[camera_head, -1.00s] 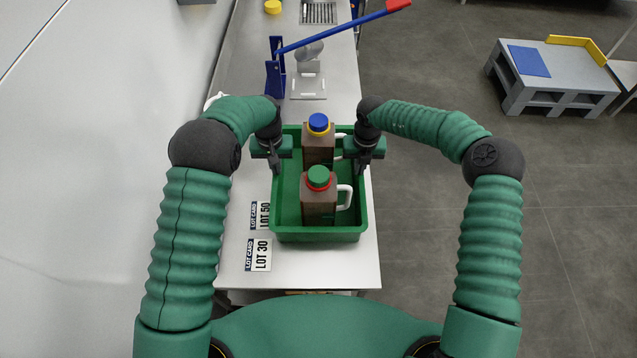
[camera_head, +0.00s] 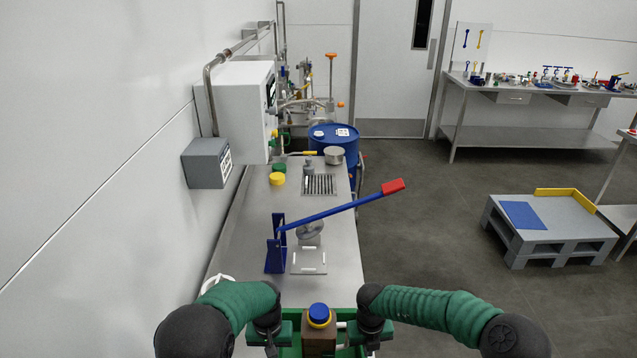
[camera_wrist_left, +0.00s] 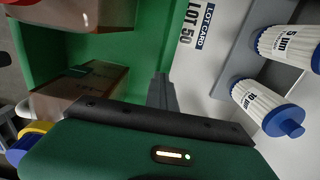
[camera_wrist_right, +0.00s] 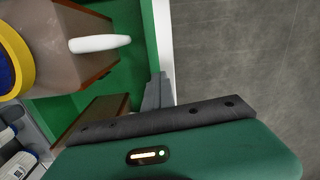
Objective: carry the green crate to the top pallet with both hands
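The green crate (camera_head: 345,350) shows at the bottom of the head view, mostly cut off, between my two grippers. It holds brown jugs; one with a blue cap (camera_head: 319,318) shows there. My left gripper (camera_head: 271,350) is at the crate's left side; in the left wrist view its fingers (camera_wrist_left: 162,92) are closed on the crate wall. My right gripper (camera_head: 373,350) is at the right side; its fingers (camera_wrist_right: 156,92) are closed on that wall. The grey pallet stack (camera_head: 550,240) stands on the floor at right, with a blue mat (camera_head: 523,215) on top.
A blue lever press (camera_head: 276,245) with a red handle stands on the bench beyond the crate. A yellow strip (camera_head: 566,194) edges the pallet top's back. A wall runs along the left. Open floor (camera_head: 420,240) lies between bench and pallets. A blue drum (camera_head: 333,140) stands behind.

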